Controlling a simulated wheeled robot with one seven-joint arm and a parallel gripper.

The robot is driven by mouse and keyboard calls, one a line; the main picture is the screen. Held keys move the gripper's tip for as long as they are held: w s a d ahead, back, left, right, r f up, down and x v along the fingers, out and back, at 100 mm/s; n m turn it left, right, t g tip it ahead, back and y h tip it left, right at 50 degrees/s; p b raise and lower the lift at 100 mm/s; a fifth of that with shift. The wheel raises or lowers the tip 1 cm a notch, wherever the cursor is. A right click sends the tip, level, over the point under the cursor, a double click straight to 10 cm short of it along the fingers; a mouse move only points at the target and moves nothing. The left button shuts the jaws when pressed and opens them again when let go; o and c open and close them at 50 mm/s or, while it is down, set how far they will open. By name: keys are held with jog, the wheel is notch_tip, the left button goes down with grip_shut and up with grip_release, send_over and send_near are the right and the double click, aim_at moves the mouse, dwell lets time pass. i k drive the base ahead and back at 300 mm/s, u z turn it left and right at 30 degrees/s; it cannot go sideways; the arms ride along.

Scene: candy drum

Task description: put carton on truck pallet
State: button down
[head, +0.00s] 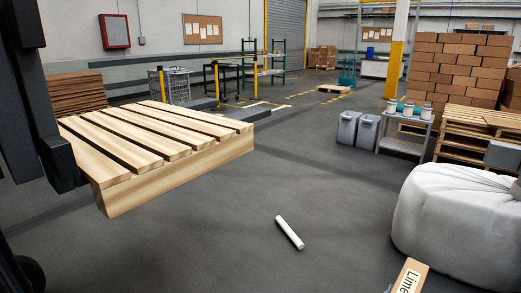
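A brown carton (408,276) with a white label reading "Lime" is at the bottom edge of the head view, right of the middle. Its lower part is cut off by the frame, and I cannot tell what it rests on or whether it is held. The truck pallet (160,178), of light wood slats, is raised above the floor at the left, next to a dark upright frame (40,110). Its visible top is bare. I cannot make out my gripper; a small pale sliver beside the carton is too cut off to identify.
A big white sack (450,225) stands at the right. A white cylinder (290,232) lies on the grey floor between pallet and carton. Grey bins (356,130), a small cart (402,146) and stacked boxes (460,65) stand at the back right. The middle floor is otherwise clear.

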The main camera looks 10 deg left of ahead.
aim_at(162, 135)
jog(key=i, duration=2.8)
jog(key=u, duration=4.85)
